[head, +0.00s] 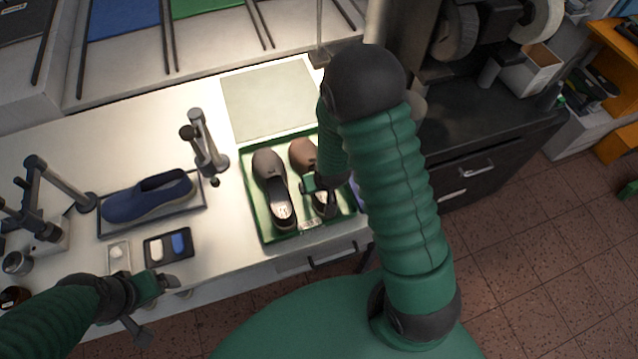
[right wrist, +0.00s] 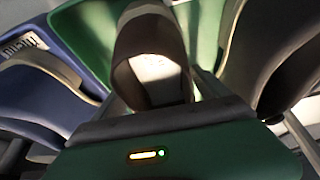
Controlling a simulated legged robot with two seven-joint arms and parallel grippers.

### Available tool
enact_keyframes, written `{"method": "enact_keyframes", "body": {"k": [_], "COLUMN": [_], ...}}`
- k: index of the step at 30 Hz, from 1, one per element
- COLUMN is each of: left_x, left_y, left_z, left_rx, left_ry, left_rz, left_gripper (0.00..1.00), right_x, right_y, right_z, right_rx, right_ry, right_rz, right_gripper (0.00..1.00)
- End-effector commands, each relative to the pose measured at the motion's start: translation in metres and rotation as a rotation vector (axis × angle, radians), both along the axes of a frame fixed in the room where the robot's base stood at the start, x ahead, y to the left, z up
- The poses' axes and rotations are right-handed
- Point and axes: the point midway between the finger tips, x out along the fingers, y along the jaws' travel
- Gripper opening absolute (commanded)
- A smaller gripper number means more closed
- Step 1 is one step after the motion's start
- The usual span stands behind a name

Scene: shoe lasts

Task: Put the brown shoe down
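The brown shoe (head: 303,153) is at the right side of the green tray (head: 252,212), toe toward the back. My right gripper (head: 319,187) is at its heel end, and my arm hides part of it. In the right wrist view the brown shoe (right wrist: 150,45) stands between my two fingers, which lie close against its sides; its pale insole shows. Whether its sole touches the tray is not clear. A dark grey-brown shoe (head: 268,164) lies beside it in the tray. My left gripper (head: 146,308) is open and empty near the table's front edge.
A blue shoe (head: 148,197) lies in a tray on the left, near metal stands (head: 205,140). A small dark tray (head: 168,248) is in front. A pale mat (head: 268,98) behind the green tray is bare. A blue tray (right wrist: 68,30) adjoins the green one.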

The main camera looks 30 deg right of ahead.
Motion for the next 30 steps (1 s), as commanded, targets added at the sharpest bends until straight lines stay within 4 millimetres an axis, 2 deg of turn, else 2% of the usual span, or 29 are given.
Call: {"method": "enact_keyframes", "body": {"k": [7,11,21,26,28,30], "left_x": [0.0,0.0,0.0,0.0,0.0,0.0], "left_y": [0.0,0.0,0.0,0.0,0.0,0.0], "left_z": [0.001,0.002,0.01,0.016,0.016,0.016], "left_rx": [0.0,0.0,0.0,0.0,0.0,0.0], "left_ry": [0.0,0.0,0.0,0.0,0.0,0.0], "left_rz": [-0.001,0.0,0.0,0.0,0.0,0.0], "left_gripper": [0.85,0.85,0.85,0.85,0.85,0.85], "right_x": [0.001,-0.002,-0.033,-0.041,-0.046,-0.06], "right_y": [0.0,0.002,0.011,0.014,0.025,0.049], "right_z": [0.001,0.012,0.091,0.111,0.12,0.136], "right_rx": [-0.001,-0.002,0.0,0.0,0.015,0.035], "right_ry": [0.0,-0.001,-0.005,0.0,0.017,0.062], "right_rz": [0.0,0.001,0.001,0.003,0.036,0.123], "right_gripper": [0.85,0.85,0.85,0.85,0.85,0.85]}}
